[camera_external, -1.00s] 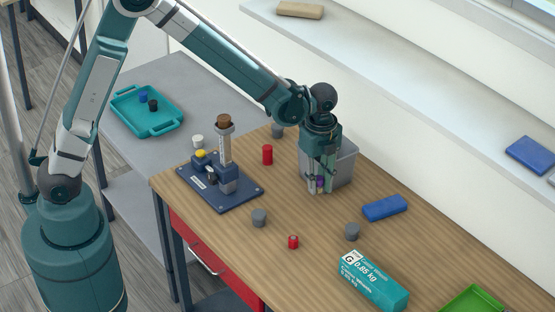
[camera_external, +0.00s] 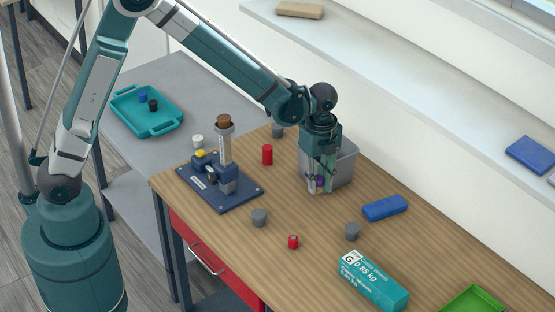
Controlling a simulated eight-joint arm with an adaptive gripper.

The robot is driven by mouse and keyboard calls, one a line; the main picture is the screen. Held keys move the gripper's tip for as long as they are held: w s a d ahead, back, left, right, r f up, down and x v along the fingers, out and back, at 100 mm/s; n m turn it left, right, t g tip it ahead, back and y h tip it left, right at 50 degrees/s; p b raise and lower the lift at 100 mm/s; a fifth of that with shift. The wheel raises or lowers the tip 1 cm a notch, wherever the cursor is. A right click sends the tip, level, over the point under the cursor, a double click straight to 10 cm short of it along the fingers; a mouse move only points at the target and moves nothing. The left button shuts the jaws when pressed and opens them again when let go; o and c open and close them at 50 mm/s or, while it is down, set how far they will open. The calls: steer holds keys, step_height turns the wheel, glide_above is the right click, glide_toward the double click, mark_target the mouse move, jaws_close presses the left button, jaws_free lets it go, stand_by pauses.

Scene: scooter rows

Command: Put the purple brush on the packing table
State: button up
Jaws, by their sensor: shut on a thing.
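My gripper (camera_external: 320,187) points down over the wooden table (camera_external: 325,262), in front of the grey bin. It is shut on a small purple thing (camera_external: 320,182), which I take to be the purple brush. Only a little purple shows between the fingers; the rest is hidden by them. The fingertips are at or just above the wood; I cannot tell whether the brush touches it. Which surface is the packing table is not marked; a grey table (camera_external: 185,75) stands behind and left of the wooden one.
The grey bin (camera_external: 346,165) is right behind my gripper. A blue press stand (camera_external: 222,190), a red cylinder (camera_external: 267,155), a blue block (camera_external: 385,207) and a teal box (camera_external: 373,282) stand around. A teal tray (camera_external: 170,124) is on the grey table.

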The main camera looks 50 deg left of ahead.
steer(key=w+a+r+n, duration=0.1)
steer(key=a+r+n, duration=0.3)
steer(key=a, duration=0.6)
steer(key=w+a+r+n, duration=0.1)
steer(key=a+r+n, duration=0.35)
steer(key=a, duration=0.45)
steer(key=n+b, duration=0.9)
steer(key=b, duration=0.4)
glide_above(210, 133)
step_height(210, 133, down, 20)
steer(key=shift+f, duration=0.15)
steer(key=shift+d, duration=0.1)
steer(key=shift+f+b, duration=0.3)
steer(key=shift+f, duration=2.85)
steer(key=shift+f+b, duration=0.3)
steer(key=shift+f, duration=1.55)
steer(key=shift+f, duration=0.2)
